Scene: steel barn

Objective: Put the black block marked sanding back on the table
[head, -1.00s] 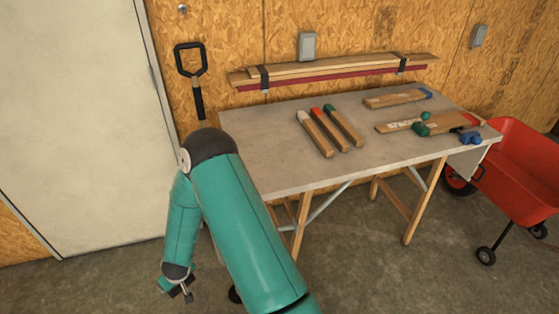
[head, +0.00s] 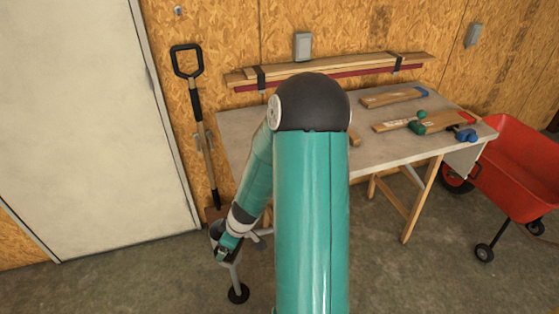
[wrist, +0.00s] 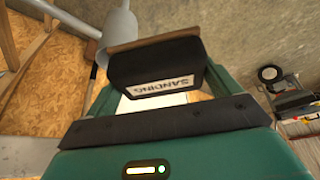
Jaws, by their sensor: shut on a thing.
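The black block (wrist: 152,68) with a white label reading SANDING is between the fingers of my gripper (wrist: 158,78) in the wrist view. The label shows upside down, and a brown strip runs along the block's far edge. My gripper is shut on the block. In the head view my gripper (head: 224,252) hangs low, left of the table (head: 400,152) and below its top. The block cannot be made out clearly there. My upper arm hides the middle of the table top.
Wooden pieces with blue and red ends (head: 392,98) lie at the table's right, beside a green knob (head: 418,127). A shovel (head: 195,100) leans on the wall. A red wagon (head: 520,170) stands right.

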